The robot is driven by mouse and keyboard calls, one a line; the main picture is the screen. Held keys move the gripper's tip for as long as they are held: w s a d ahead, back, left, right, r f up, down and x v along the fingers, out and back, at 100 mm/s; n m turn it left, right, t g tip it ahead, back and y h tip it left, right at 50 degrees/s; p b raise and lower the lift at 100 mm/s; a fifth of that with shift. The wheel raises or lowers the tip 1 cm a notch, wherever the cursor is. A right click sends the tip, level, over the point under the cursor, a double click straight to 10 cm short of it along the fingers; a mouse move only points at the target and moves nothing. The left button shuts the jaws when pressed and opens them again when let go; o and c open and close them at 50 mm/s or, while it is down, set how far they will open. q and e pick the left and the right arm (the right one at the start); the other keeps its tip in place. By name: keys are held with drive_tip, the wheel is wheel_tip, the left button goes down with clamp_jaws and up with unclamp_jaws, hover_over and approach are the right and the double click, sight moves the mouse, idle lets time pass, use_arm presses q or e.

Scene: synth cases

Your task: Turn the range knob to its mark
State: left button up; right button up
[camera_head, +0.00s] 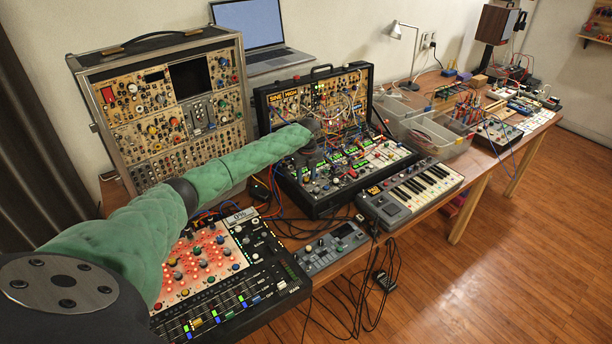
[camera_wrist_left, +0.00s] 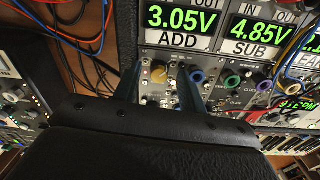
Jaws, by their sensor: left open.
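A tan-yellow knob (camera_wrist_left: 159,73) sits on a grey module panel under the "3.05V ADD" display in the left wrist view. I cannot read a RANGE label or make out its mark. My left gripper (camera_wrist_left: 158,84) is open, with one dark finger on each side of this knob. I cannot tell whether the fingers touch it. In the head view the left gripper (camera_head: 313,150) is over the black synth case (camera_head: 283,180), and the arm hides the panel beneath it. My right gripper is not in view.
Blue, green and dark knobs (camera_wrist_left: 232,82) stand close to the right of the fingers. Patch cables (camera_wrist_left: 85,35) hang at upper left. A small keyboard (camera_head: 410,193), a grey module case (camera_head: 160,110) and a slider mixer (camera_head: 235,300) crowd the table around the case.

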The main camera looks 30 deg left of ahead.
use_arm(q)
drive_tip(key=shift+r, duration=0.3)
wheel_tip(320, 180, up, 6)
drive_tip(key=shift+w+f+b, duration=0.1)
drive_tip(key=shift+f+b, duration=0.05)
drive_tip(key=shift+b, duration=1)
drive_tip(key=shift+r, duration=0.65)
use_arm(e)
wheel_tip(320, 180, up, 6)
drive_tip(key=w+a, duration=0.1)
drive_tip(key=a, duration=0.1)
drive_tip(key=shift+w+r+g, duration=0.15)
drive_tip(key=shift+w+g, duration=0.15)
